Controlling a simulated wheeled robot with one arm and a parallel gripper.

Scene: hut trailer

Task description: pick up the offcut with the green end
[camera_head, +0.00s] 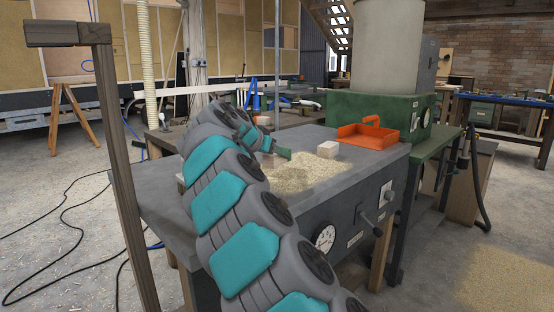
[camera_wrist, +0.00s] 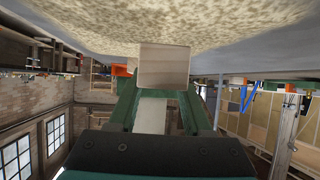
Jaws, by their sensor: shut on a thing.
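My gripper (camera_wrist: 160,95) has green fingers and shows at the bottom middle of the wrist view. It is shut on a pale wooden offcut (camera_wrist: 164,67), a squarish block at the fingertips. Only a plain pale face of it shows. I cannot see a green end on it. In the head view my gripper (camera_head: 279,153) is low over the grey bench top, partly hidden by my arm. A small pale piece (camera_head: 267,160) shows beside it there; I cannot tell whether it is the held block. Another pale block (camera_head: 328,149) sits on the bench, right of my gripper.
Sawdust (camera_head: 298,178) covers part of the grey bench top (camera_head: 345,185). An orange tray (camera_head: 368,134) lies at its back right, before a green machine (camera_head: 385,112) with a large pale cylinder (camera_head: 388,45). A brown wooden post (camera_head: 124,170) stands at the left, with cables on the floor.

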